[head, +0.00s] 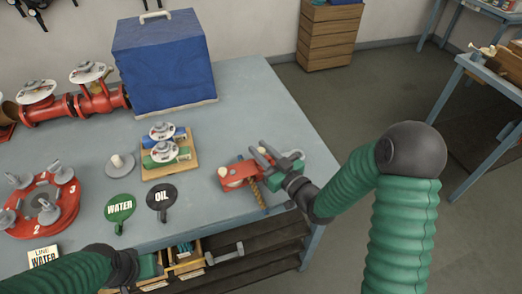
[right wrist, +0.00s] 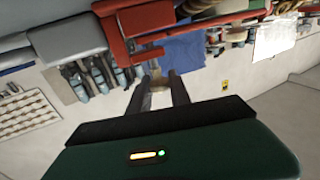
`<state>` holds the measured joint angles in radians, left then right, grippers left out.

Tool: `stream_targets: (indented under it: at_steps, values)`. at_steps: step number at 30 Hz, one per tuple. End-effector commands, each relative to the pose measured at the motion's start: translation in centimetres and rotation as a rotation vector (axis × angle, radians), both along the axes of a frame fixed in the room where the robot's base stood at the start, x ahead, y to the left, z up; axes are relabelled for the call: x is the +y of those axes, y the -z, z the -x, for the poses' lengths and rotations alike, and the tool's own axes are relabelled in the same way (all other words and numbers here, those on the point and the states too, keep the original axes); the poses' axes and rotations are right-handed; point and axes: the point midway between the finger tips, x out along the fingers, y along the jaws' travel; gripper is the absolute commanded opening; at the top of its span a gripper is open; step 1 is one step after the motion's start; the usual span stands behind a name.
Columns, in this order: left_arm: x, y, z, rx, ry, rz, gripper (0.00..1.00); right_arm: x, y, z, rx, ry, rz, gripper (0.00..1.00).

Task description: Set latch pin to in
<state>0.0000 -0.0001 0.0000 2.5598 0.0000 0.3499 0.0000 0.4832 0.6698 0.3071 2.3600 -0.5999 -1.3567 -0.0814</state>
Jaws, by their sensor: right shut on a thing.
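A red latch block (head: 235,174) with pale round knobs lies near the table's right edge, with a brown coiled cord or spring hanging from it. My right gripper (head: 262,155) reaches over the block from the right. Its fingers are closed around a pale knob, which looks like the latch pin's end. The right wrist view shows a small beige piece, the latch pin (right wrist: 154,72), between the fingertips. The fingers hide much of the pin, so how deep it sits cannot be told. My left gripper (head: 150,266) is low at the table's front edge; its fingers are unclear.
A blue covered box (head: 163,64) stands at the back. Red valve piping (head: 88,104) is at the back left, a red round manifold (head: 42,207) at the left. WATER (head: 120,207) and OIL (head: 161,196) tags lie in front. The table right of the blue box is clear.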

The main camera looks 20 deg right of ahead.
Motion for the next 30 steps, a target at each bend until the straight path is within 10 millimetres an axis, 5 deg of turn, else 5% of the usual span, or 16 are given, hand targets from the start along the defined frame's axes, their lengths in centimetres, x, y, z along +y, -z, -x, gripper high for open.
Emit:
stream_targets:
  at_steps: [1,8,9,14,24,30]
  values:
    - [0.0,1.1,0.0,0.001,0.0,0.0,0.48,0.1,1.2,0.1,0.006,-0.003,0.001,0.0]
    - [0.0,0.8,0.0,0.0,0.0,0.0,0.48,0.1,0.9,0.1,0.007,-0.002,0.001,0.0]
    - [0.0,0.8,0.0,0.0,0.0,0.0,0.48,0.1,0.9,0.1,0.007,-0.002,0.001,0.25]
    - [0.0,0.8,0.0,0.0,0.0,0.0,0.48,0.1,0.9,0.1,0.005,-0.002,0.0,0.46]
    - [0.0,0.8,0.0,0.0,0.0,0.0,0.48,-0.1,0.8,0.4,0.004,0.0,0.0,0.46]
    - [0.0,1.5,0.0,0.0,0.0,0.0,0.48,-1.5,1.0,3.8,0.006,0.002,0.002,0.46]
